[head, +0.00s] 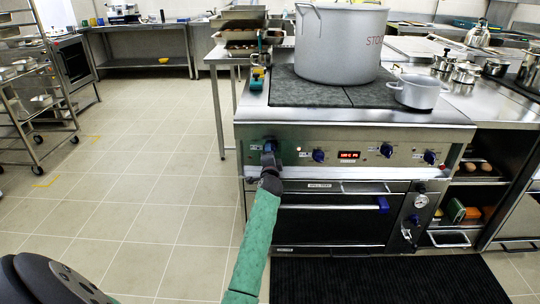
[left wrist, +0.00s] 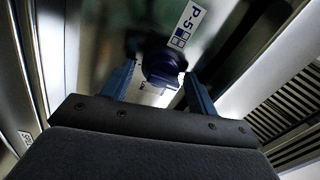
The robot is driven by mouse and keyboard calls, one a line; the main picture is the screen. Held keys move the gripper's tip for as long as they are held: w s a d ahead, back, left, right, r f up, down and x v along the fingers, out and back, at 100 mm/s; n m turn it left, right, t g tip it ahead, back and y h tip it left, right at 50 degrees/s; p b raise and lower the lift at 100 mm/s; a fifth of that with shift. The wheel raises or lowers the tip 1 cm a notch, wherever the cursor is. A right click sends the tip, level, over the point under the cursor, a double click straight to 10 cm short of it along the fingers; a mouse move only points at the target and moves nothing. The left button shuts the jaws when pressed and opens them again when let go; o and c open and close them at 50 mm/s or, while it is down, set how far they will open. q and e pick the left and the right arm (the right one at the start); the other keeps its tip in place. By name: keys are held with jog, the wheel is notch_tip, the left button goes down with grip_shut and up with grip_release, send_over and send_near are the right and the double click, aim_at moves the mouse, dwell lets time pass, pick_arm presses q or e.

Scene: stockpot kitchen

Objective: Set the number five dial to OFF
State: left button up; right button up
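The number five dial is a dark blue knob (left wrist: 163,66) beside a white label (left wrist: 186,24) reading P-5, seen close in the left wrist view. My left gripper (left wrist: 160,80) is open, with one blue finger on each side of the dial; gaps show between the fingers and the knob. In the head view my left gripper (head: 269,158) is at the leftmost dial position on the front of the stove (head: 340,151) and mostly hides that dial. The dial's pointer and the OFF mark cannot be made out. My right gripper is not in view.
Other blue dials (head: 318,156) and a red display (head: 348,155) share the panel. An oven handle (head: 330,207) runs below. A large stockpot (head: 340,45) and a small pot (head: 417,92) stand on top. The tiled floor (head: 140,170) at left is clear.

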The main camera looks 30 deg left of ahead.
pick_arm(q)
jog(key=shift+d, duration=0.1)
jog(key=v, duration=0.7)
jog(key=shift+s+d, duration=0.15)
jog(key=shift+s, duration=0.15)
